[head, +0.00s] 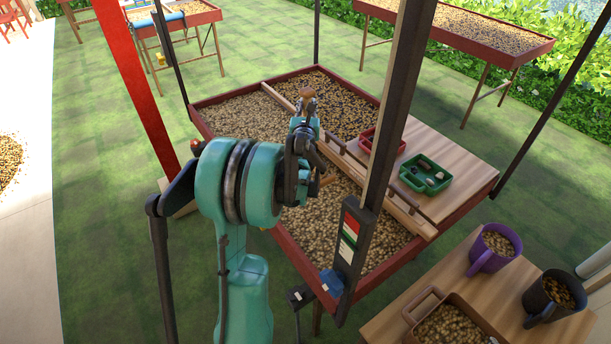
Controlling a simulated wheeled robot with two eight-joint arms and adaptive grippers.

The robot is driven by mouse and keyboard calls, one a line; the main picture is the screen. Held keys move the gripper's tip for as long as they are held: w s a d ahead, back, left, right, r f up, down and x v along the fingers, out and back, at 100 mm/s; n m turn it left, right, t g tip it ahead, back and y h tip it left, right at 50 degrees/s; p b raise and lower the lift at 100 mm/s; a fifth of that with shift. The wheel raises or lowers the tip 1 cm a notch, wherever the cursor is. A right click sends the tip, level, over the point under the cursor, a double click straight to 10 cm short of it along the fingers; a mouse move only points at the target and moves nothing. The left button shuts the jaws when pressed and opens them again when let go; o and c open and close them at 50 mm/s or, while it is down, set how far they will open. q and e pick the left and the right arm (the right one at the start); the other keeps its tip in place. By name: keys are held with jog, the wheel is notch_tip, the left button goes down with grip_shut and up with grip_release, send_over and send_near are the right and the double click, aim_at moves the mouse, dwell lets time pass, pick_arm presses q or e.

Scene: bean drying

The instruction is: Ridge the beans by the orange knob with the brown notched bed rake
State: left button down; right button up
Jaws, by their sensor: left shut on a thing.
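My left gripper (306,108) is over the far middle of the bean bed, shut on a brown, rounded handle end (307,92) that appears to be the rake's. My arm hides most of the tool, so its notched head and any contact with the beans cannot be told. The beans (240,115) lie in a red-rimmed drying bed (291,252), split by a wooden bar (357,170). A small orange-red knob (196,146) shows at the bed's left side, partly beside my arm. My right gripper is not in view.
Red (368,142) and green (426,174) trays sit on the bed's wooden shelf. A dark post (397,105) crosses in front of the bed. A purple mug (493,250), a dark mug (545,297) and a bean box (487,326) occupy the lower-right table.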

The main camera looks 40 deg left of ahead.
pick_arm(q)
jog(key=v, duration=0.6)
jog(key=shift+w+d, duration=0.15)
dwell(0.4)
dwell(0.5)
